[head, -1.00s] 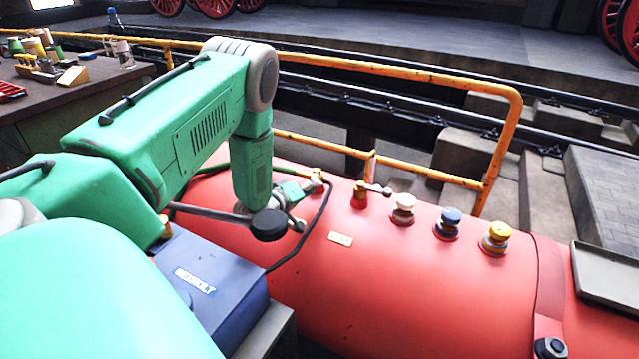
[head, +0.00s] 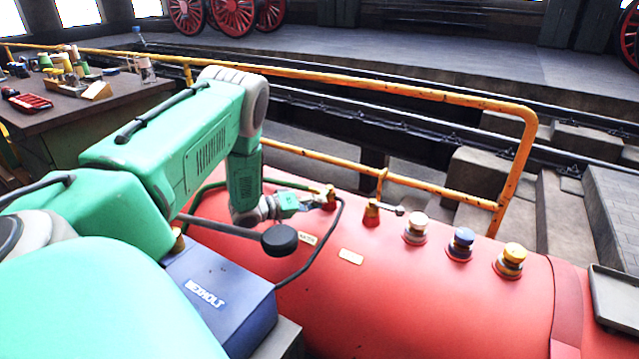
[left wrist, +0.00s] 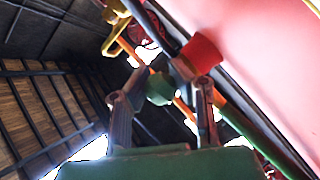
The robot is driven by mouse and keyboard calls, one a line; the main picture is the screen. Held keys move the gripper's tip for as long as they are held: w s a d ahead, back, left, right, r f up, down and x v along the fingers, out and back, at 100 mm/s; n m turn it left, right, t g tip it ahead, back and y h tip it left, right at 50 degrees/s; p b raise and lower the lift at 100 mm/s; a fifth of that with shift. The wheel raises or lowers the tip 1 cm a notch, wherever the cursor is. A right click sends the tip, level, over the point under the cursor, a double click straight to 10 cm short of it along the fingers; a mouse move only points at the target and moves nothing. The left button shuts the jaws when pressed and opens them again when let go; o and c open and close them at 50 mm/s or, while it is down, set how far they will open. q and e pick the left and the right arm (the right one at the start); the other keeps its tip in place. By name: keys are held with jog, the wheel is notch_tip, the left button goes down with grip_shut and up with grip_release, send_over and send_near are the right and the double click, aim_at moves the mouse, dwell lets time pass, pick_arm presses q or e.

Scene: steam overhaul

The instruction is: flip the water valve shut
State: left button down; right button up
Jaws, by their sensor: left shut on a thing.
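The valve I take to be the water valve is a brass fitting (head: 330,196) on top of the red tank (head: 420,290), beside the end of a green hose. My left gripper (head: 312,203) reaches it from the left and is shut. In the left wrist view, a small green piece (left wrist: 160,88) sits between its two fingers (left wrist: 163,78), and I take this for the valve's handle. A red conical base (left wrist: 203,52) stands just beyond the right finger. Exact finger contact is too small to tell in the head view. My right gripper is not in view.
A second brass valve (head: 371,212) with a grey-tipped lever stands just right. White (head: 416,228), blue (head: 461,243) and yellow (head: 511,260) capped fittings follow along the tank. A blue box (head: 219,295) lies below my arm; a black hose loops nearby. A yellow rail (head: 400,92) runs behind.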

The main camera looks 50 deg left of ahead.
pick_arm(q)
jog(key=shift+s+a+f, duration=0.3)
jog(key=shift+s, duration=0.1)
jog(key=c, duration=1.5)
grip_release()
jog(key=shift+c, duration=0.2)
jog(key=shift+o, duration=1.4)
jog(key=shift+s+a+r, duration=0.15)
jog(key=shift+s+r, duration=0.05)
jog(key=shift+r, duration=0.05)
jog(key=shift+w+f, duration=0.1)
jog(key=shift+w, duration=0.1)
jog(key=v, duration=0.7)
jog(key=shift+s+a, duration=0.15)
jog(key=shift+s, duration=0.15)
